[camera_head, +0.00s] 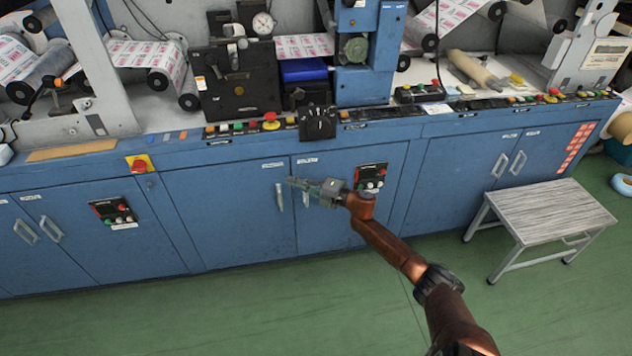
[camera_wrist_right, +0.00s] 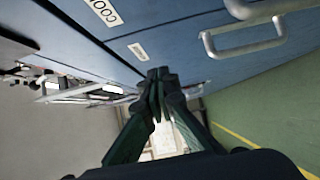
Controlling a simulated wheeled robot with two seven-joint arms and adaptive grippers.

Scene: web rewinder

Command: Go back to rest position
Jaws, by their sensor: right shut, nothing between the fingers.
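My right gripper (camera_head: 292,182) is in front of the blue cabinet doors in the head view, near the middle pair of door handles. It is shut and empty. In the right wrist view its two dark fingers (camera_wrist_right: 157,75) meet at their tips. The cabinet handles (camera_wrist_right: 245,35) show at the upper right of that view, apart from the fingers. My left gripper is not in view.
A blue web rewinder (camera_head: 225,215) with a long control ledge and rolls of printed web fills the back. A step stool (camera_head: 550,212) stands at the right. An emergency stop (camera_head: 139,164) sits on the front. The green floor (camera_head: 230,315) in front is clear.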

